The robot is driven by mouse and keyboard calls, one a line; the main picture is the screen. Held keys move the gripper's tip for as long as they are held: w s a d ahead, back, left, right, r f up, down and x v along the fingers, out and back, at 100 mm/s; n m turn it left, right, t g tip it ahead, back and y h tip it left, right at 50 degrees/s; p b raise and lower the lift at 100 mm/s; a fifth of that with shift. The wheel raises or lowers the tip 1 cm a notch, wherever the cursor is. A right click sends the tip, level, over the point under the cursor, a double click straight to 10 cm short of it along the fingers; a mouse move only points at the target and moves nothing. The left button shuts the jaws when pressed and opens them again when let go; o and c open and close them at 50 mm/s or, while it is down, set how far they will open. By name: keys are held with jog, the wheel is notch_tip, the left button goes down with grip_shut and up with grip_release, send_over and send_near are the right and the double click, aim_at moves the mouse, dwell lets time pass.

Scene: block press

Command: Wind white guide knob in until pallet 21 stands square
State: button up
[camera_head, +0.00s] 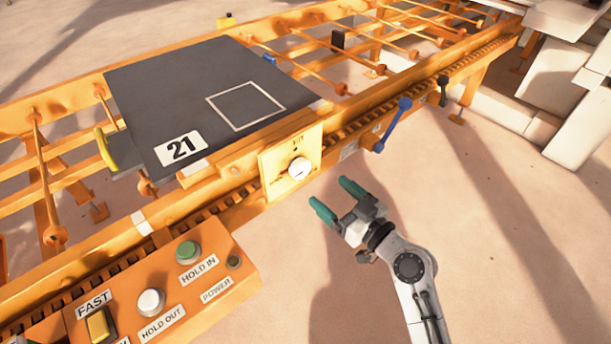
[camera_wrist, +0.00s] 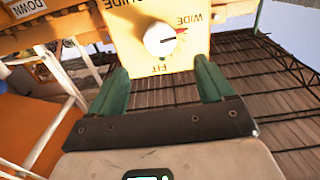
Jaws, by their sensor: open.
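The white guide knob (camera_head: 299,168) sits on a yellow plate (camera_head: 275,181) on the near rail. In the wrist view the knob (camera_wrist: 160,39) shows a dark pointer line toward picture right, between the upside-down words WIDE and FIT. Pallet 21 (camera_head: 170,90) is a dark grey plate with a white outlined square, lying across the conveyor. I cannot tell exactly how far it is off square. My gripper (camera_head: 337,198) is open and empty, just in front of and below the knob. In the wrist view its green fingers (camera_wrist: 161,76) point toward the knob, apart from it.
An orange control box (camera_head: 215,270) at lower left carries a green HOLD IN button (camera_head: 188,251), a white HOLD OUT button (camera_head: 151,302) and a FAST switch (camera_head: 101,325). A blue lever (camera_head: 393,125) sticks out from the rail, right of the knob.

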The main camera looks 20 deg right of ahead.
aim_at(304, 169)
jog(key=x, duration=0.9)
jog(key=shift+w+a+p, duration=0.1)
jog(key=shift+w+p, duration=0.2)
jog(key=shift+p, duration=0.1)
jog(key=shift+c, duration=0.3)
jog(key=c, duration=1)
jog(key=shift+o, duration=0.2)
jog(key=m, duration=0.3)
jog(key=shift+m, duration=0.4)
jog(key=shift+f+m+p, duration=0.1)
jog(key=shift+m+p, duration=0.2)
jog(key=shift+m, duration=1.7)
